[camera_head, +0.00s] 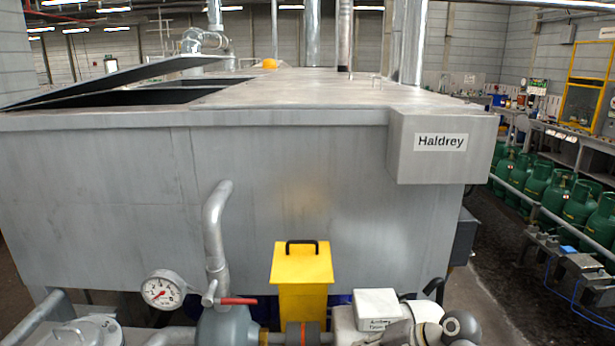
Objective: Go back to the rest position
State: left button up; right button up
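Neither of my grippers can be made out in the head view, so whether they hold anything is hidden. A large grey metal tank (290,200) fills the middle of the view, with a box labelled "Haldrey" (440,165) at its right corner. A hatch lid (130,78) stands tilted open at the back left of its top.
Close in front stand a pressure gauge (162,290), a grey pipe (216,235), a red valve handle (238,301), a yellow box (302,285) and a white box (376,308). Several green cylinders (580,205) line the right, behind a rail. Dark floor (515,265) shows between.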

jog(key=s+d+f+n+h, duration=0.2)
jog(key=s+f+n+h, duration=0.1)
jog(key=s+f, duration=0.65)
jog(key=s+d+r+n+h, duration=0.1)
jog(key=s+d+n+h, duration=0.2)
jog(key=s, duration=0.8)
jog(key=s+d+n+h, duration=0.2)
jog(key=s+d+h, duration=0.1)
jog(key=s, duration=0.8)
notch_tip(320, 180, down, 28)
jog(key=s+r+g+b, duration=0.1)
jog(key=g+b, duration=0.1)
jog(key=b, duration=0.1)
jog(key=s+d+f+g+b, duration=0.1)
jog(key=s+d+f+b, duration=0.1)
jog(key=s+f, duration=1.5)
notch_tip(320, 180, down, 3)
jog(key=shift+s+d+f+n, duration=0.1)
jog(key=shift+s+d+n, duration=0.15)
jog(key=shift+d+n, duration=0.25)
